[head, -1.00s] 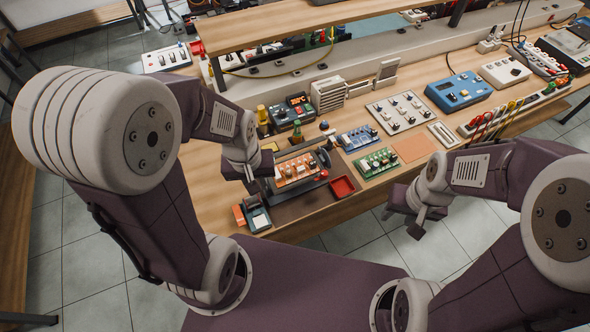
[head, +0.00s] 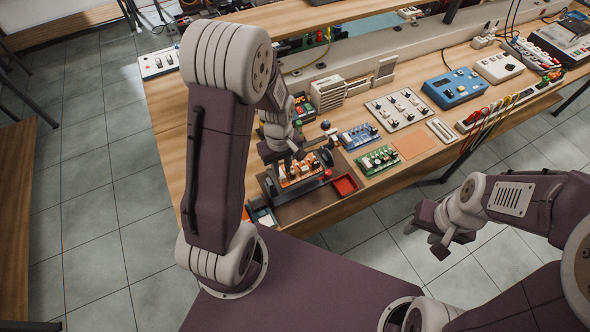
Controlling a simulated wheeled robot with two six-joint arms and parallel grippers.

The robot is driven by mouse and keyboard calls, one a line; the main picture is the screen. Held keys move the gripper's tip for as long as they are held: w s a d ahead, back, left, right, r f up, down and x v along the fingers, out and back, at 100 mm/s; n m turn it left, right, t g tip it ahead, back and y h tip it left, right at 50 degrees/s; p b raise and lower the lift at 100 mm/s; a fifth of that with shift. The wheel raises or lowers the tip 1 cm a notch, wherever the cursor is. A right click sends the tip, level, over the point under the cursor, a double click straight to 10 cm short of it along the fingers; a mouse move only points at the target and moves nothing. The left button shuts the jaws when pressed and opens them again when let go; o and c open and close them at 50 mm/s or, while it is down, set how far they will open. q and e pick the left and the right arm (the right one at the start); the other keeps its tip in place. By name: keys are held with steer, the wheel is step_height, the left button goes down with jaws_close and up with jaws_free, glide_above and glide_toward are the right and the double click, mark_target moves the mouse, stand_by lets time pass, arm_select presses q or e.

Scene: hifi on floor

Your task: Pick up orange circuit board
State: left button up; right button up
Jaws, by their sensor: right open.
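The orange circuit board (head: 300,174) lies in a dark holder on the workbench, left of the middle of the head view. My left gripper (head: 284,158) is just behind and above the board's left end, close to it. I cannot tell whether it touches the board or how far its fingers are apart. My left wrist and fingers hide a little of the area behind the board. My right gripper (head: 430,240) is open and empty, over the floor in front of the bench.
A red tray (head: 344,186) sits right of the holder. A green board (head: 379,160) and a blue board (head: 358,136) lie beyond it. A blue instrument (head: 456,89) and a white panel with knobs (head: 397,108) stand farther right. An orange-brown mat (head: 411,145) is bare.

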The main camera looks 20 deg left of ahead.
mark_target(283, 177)
arm_select(q)
step_height(283, 177, down, 4)
steer(key=shift+f+p, duration=0.15)
steer(key=shift+p, duration=0.15)
steer(key=shift+w+f, duration=0.1)
steer(key=shift+f, duration=0.25)
jaws_close()
steer(key=shift+r, duration=0.15)
